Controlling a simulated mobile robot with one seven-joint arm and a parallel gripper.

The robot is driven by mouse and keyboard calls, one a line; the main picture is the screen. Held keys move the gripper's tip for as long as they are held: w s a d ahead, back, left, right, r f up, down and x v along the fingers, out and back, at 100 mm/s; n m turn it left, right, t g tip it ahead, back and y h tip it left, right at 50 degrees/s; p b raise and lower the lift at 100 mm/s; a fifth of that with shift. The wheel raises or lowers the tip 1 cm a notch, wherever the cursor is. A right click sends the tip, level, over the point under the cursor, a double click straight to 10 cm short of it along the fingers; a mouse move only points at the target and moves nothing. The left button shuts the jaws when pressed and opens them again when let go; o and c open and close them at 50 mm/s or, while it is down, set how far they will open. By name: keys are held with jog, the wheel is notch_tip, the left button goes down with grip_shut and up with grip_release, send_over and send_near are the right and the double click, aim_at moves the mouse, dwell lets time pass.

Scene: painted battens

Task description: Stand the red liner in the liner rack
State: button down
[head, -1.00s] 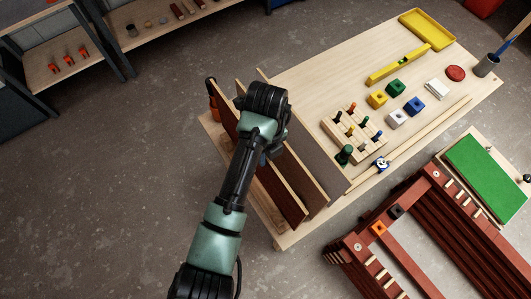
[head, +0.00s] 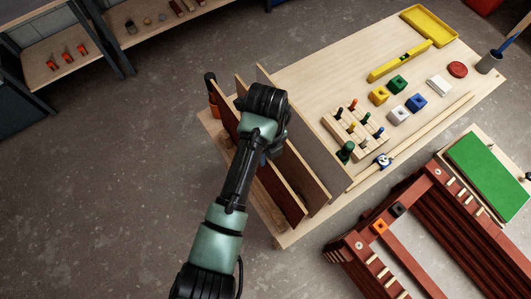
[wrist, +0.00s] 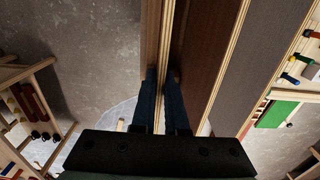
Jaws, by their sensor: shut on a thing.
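Several thin upright panels stand side by side on the left end of the table. The arm hides this in the head view. A reddish-brown face (wrist: 205,35) shows just right of the fingers. A wooden block (head: 340,130) holds several small upright coloured pieces, one with a red top (head: 353,104). I cannot tell for certain which piece is the red liner.
A long rod crosses near the front edge. A reddish wooden frame (head: 400,262) stands at lower right.

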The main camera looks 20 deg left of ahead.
jog(key=shift+f+b, duration=0.8)
jog(key=shift+f, duration=0.5)
jog(key=c, duration=0.9)
grip_release()
jog(key=shift+o, duration=0.2)
notch_tip(320, 180, up, 12)
jog(key=shift+f+p, duration=0.15)
jog(key=shift+p, duration=1.1)
jog(key=shift+r+p, duration=0.5)
jog(key=shift+r, duration=0.2)
